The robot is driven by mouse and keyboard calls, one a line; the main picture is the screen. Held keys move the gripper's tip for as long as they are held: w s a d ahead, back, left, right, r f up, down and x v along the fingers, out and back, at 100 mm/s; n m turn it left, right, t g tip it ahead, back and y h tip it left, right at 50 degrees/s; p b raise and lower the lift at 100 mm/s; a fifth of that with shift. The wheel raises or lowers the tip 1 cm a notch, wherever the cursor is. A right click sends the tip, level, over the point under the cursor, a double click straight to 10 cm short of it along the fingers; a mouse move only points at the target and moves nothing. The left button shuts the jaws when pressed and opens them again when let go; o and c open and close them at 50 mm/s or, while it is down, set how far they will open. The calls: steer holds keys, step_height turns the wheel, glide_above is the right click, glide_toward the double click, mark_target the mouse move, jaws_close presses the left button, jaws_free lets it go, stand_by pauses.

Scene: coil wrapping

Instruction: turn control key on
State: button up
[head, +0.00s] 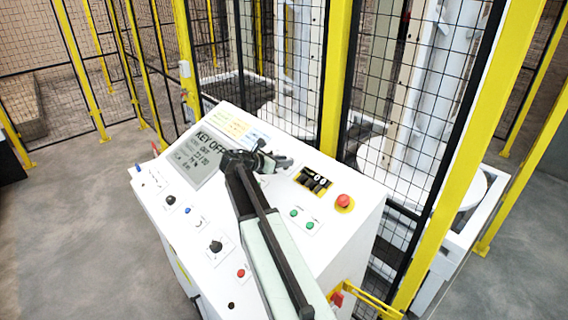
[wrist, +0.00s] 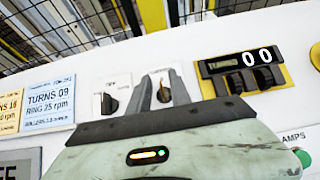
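The white control console (head: 300,240) has a display (head: 200,155) that reads KEY OFF. My gripper (head: 273,160) is over the upper middle of the panel, right of the display. In the wrist view my gripper (wrist: 162,90) has two grey fingers standing apart, with a small dark and orange-brown part (wrist: 163,95) in the gap. I cannot tell whether that part is the key or whether the fingers touch it. A black switch (wrist: 109,103) on a white plate sits just left of the fingers; its label is too small to read.
A black counter (wrist: 245,70) showing 00 is right of the fingers. A red emergency button (head: 344,201) and green buttons (head: 309,225) lie further right. Yellow posts (head: 338,80) and black mesh fence stand close behind the console. Open floor (head: 80,220) lies left.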

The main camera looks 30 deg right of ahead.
jaws_close()
stand_by(1.3)
